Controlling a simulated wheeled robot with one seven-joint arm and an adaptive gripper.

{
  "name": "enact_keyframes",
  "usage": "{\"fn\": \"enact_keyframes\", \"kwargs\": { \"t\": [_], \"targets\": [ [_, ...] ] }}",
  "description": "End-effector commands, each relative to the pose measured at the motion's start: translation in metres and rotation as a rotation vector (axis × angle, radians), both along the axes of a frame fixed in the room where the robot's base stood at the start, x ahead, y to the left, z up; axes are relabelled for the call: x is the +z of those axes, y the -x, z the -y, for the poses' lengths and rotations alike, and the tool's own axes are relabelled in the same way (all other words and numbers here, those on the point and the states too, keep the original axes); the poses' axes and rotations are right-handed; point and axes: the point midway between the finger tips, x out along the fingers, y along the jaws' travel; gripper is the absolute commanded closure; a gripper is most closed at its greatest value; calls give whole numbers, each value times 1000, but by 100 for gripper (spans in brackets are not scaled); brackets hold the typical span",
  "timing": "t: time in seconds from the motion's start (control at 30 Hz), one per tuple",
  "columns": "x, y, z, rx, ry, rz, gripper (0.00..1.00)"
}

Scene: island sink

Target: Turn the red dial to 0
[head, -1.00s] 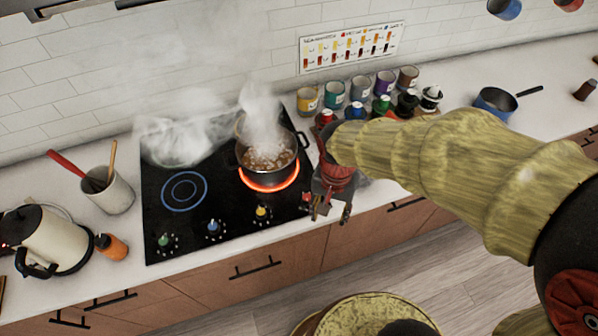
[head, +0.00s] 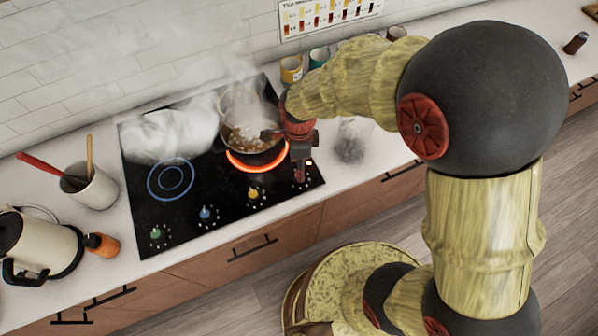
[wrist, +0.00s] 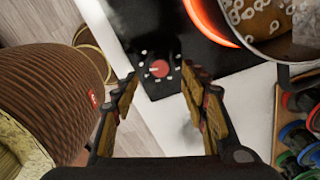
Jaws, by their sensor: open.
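The red dial (wrist: 159,69) is a small round knob with pale marks around it, on the black cooktop near its front right corner. It shows clearly in the wrist view; in the head view my gripper largely covers that spot. My gripper (wrist: 160,80) is open and empty. In the wrist view its two fingers point toward the dial, which appears between and just beyond the fingertips. I cannot tell whether they touch it. In the head view my gripper (head: 286,154) is over the right side of the cooktop (head: 214,180). I cannot read the dial's setting.
A steaming pot (head: 248,135) sits on a glowing red burner close to my gripper. Yellow (head: 252,193), blue (head: 206,213) and green (head: 155,232) dials line the cooktop's front.

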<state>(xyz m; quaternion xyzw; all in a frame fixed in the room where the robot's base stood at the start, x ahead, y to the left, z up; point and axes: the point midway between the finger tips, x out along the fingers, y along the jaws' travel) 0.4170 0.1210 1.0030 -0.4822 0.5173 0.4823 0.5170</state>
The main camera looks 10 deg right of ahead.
Motion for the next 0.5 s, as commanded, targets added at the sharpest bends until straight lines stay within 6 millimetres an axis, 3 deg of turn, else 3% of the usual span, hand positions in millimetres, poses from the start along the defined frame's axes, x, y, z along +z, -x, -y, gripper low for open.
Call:
{"fn": "enact_keyframes", "kwargs": {
  "t": [0.2,0.5],
  "targets": [
    [-34,0,0,1,1,-2,56],
    [-47,0,0,2,0,1,56]
  ]
}}
